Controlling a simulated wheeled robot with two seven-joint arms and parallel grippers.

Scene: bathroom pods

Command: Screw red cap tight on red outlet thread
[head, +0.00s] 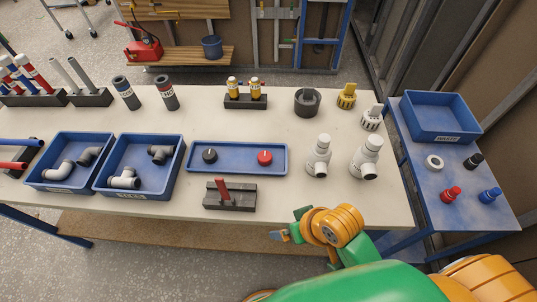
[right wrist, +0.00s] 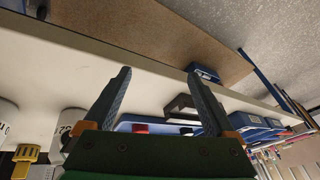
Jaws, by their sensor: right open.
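A red cap (head: 265,157) lies in the right part of a shallow blue tray (head: 238,171); a black cap (head: 209,155) lies in its left part. A red upright piece (head: 222,188) stands in a dark block (head: 243,196) in front of the tray; I cannot make out a thread on it. My right gripper (head: 283,235) is by the table's front edge, right of the block and apart from it. In the right wrist view the right gripper (right wrist: 159,76) has its fingers spread with nothing between them. My left gripper is not in view.
Two white pipe fittings (head: 319,155) (head: 367,157) stand right of the tray. Two blue bins (head: 130,191) (head: 42,184) with grey elbows are left. A blue side table (head: 450,225) holds a red fitting (head: 451,194) and a blue one (head: 490,195). The tabletop right of the block is clear.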

